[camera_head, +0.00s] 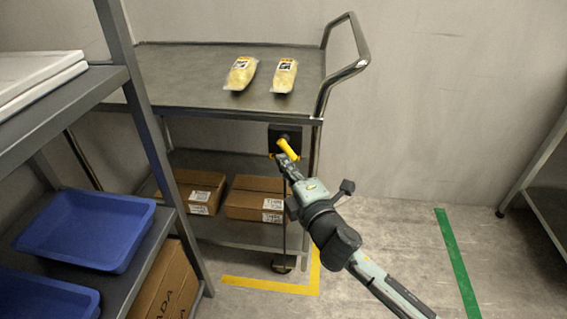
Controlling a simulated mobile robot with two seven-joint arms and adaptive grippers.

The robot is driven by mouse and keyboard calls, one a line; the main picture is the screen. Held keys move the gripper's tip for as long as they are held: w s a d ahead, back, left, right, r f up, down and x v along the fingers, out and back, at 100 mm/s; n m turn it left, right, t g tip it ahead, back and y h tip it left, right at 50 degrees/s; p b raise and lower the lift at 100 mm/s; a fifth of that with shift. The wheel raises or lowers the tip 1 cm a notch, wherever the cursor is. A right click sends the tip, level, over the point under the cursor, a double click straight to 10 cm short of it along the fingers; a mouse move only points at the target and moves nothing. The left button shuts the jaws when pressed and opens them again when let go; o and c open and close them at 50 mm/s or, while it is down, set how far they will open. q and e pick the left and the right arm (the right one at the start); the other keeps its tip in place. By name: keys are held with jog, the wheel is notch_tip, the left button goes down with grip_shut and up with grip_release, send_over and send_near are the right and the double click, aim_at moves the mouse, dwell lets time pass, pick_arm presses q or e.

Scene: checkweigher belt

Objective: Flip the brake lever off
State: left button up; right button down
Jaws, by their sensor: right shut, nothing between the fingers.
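The yellow brake lever (289,149) sits on a black plate (277,133) on the front of a steel cart (212,105), just under the top shelf near its right corner. My right gripper (286,163) is shut with its fingertips at the lever, overlapping its lower part in the camera_head view. I cannot tell whether they touch. The fingers hold nothing. My right arm comes in from the lower right. My left gripper is not in view.
Two yellow packages (241,73) lie on the cart's top. Cardboard boxes (257,197) stand on its lower shelf. A shelf rack (140,120) with blue trays (90,228) is at the left. The floor at the right, with a green stripe (456,262), is open.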

jog(key=shift+w+d+r, duration=0.1)
jog(key=v, duration=1.2)
dwell(0.4)
